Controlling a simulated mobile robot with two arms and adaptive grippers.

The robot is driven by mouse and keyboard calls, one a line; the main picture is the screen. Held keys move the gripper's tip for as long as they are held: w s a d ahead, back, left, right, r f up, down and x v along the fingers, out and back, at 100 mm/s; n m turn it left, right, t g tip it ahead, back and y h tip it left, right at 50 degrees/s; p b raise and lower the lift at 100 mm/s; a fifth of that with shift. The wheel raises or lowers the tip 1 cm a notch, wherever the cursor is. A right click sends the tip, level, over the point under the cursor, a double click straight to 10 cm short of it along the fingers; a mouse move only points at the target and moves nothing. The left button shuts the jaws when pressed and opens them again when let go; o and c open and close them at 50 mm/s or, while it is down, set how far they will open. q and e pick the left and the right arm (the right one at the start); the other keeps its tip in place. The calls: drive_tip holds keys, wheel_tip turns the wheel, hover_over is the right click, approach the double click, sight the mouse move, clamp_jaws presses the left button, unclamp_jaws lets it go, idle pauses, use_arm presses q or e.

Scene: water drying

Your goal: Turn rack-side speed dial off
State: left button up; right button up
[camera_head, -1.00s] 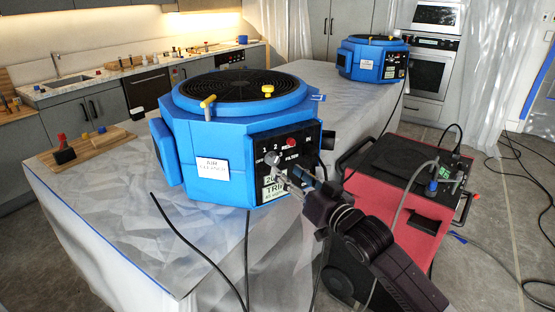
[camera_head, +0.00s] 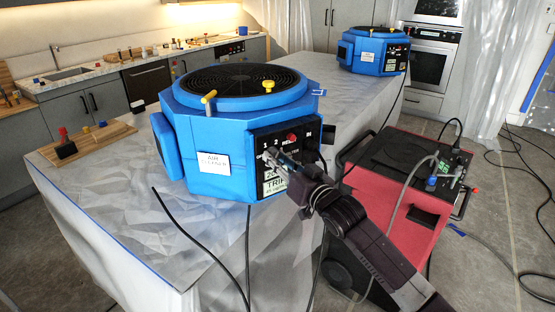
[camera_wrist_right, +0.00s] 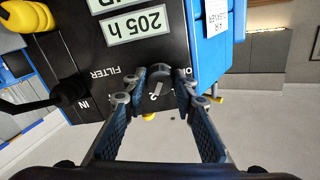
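The near blue air cleaner (camera_head: 225,127) stands on the sheet-covered counter. Its black control panel (camera_head: 315,136) faces right, with white markings and a red light. My right gripper (camera_head: 272,157) is at the panel's left part and covers much of the dial area in the head view. In the right wrist view, the panel (camera_wrist_right: 100,55) appears upside down. A grey round dial (camera_wrist_right: 158,73) lies between the fingertips of my right gripper (camera_wrist_right: 161,82). The fingers are apart around it; whether they touch it I cannot tell. My left gripper is not in view.
A second blue unit (camera_head: 373,52) stands farther back on the counter (camera_head: 130,210). A red machine (camera_head: 395,215) with hoses stands right of the counter, close to my right arm. Black cables hang in front. A wooden board (camera_head: 90,142) lies at the counter's left.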

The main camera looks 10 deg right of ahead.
drive_tip(key=c, duration=0.5)
drive_tip(key=shift+c, duration=0.2)
drive_tip(key=n+p, duration=0.1)
drive_tip(key=n, duration=0.4)
drive_tip(key=n+p, duration=0.1)
drive_tip(key=n, duration=0.5)
drive_tip(key=shift+d, duration=0.1)
drive_tip(key=n+p, duration=0.1)
drive_tip(key=n, duration=0.5)
drive_tip(key=shift+r+n+p, duration=0.1)
drive_tip(key=shift+n+p, duration=0.2)
drive_tip(key=shift+p, duration=0.05)
drive_tip(key=n+p, duration=0.1)
drive_tip(key=n, duration=0.5)
drive_tip(key=shift+n, duration=0.3)
